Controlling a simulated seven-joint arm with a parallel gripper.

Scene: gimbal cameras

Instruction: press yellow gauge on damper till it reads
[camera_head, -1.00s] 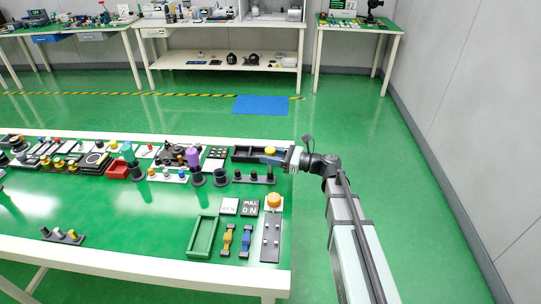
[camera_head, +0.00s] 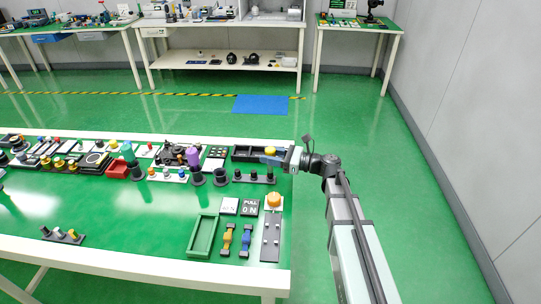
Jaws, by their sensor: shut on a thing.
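My gripper (camera_head: 272,157) is at the far right end of the workbench, reaching left over the black tray. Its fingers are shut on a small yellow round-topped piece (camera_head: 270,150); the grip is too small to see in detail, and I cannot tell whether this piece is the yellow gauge. A yellow-and-black device (camera_head: 227,239) lies near the front edge beside a similar blue one (camera_head: 246,240). I cannot pick out the damper for certain. No gauge reading is legible.
A black compartment tray (camera_head: 243,154) is beside and below my gripper. A black strip with several knobs (camera_head: 254,179) lies just in front. An orange knob (camera_head: 273,200), a panel (camera_head: 270,238) and a green tray (camera_head: 203,237) are nearer. The bench's middle front is mostly clear.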

